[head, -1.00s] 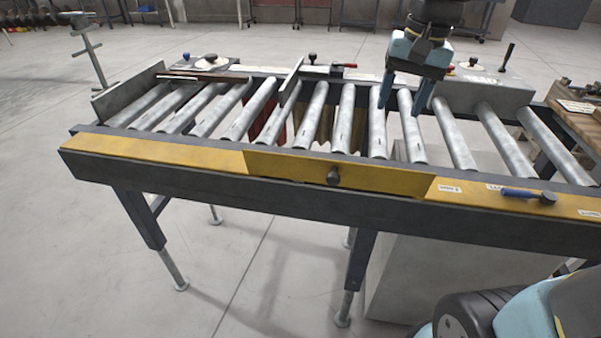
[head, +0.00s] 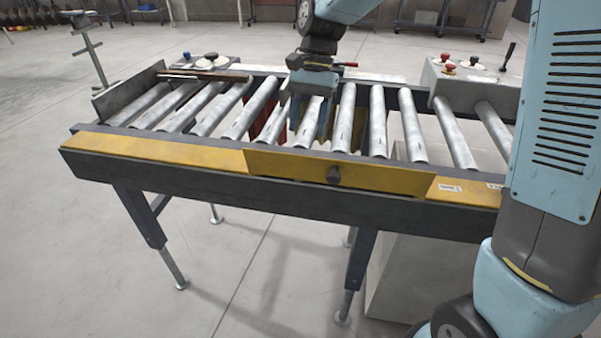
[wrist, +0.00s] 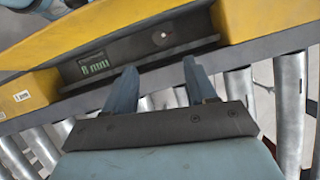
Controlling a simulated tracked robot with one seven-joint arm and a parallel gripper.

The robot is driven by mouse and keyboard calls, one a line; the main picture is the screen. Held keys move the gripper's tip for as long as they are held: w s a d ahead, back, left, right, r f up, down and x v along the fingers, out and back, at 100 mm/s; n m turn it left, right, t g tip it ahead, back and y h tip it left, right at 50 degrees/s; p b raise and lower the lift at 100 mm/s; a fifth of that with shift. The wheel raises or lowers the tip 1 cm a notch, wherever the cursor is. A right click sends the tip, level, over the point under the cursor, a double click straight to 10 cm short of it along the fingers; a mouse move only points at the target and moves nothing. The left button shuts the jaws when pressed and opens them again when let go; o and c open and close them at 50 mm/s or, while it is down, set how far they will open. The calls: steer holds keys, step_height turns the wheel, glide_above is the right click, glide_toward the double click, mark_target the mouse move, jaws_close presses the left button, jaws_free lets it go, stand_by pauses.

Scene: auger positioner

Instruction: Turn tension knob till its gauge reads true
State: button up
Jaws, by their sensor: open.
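In the wrist view a dark recessed face (wrist: 140,48) under the yellow rail carries a small display (wrist: 94,65) with green digits that seem to read 8 mm. A small pale round spot (wrist: 163,38) lies to its right; I cannot tell whether it belongs to a knob. I cannot tell which part is the tension knob. My gripper (head: 311,118) is open and empty above the middle rollers, fingers apart, pointing toward the recessed face in the wrist view (wrist: 161,70).
Metal rollers (head: 410,125) run along the bed, with gaps between them. A grey control box (head: 470,80) with red buttons and a black lever stands at the right back. A plate with small knobs (head: 205,60) is at the left back. My arm hides the right end.

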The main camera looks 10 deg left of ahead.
steer(key=x, duration=1.2)
steer(key=shift+f, duration=0.1)
steer(key=c, duration=1)
steer(key=shift+c, duration=0.2)
steer(key=shift+n, duration=0.3)
steer(key=n+h, duration=0.1)
steer(key=n, duration=0.2)
steer(key=shift+a+n+h, duration=0.1)
steer(key=shift+n+h, duration=0.8)
steer(key=shift+n, duration=0.9)
steer(key=o, duration=1)
steer(key=shift+a, duration=0.1)
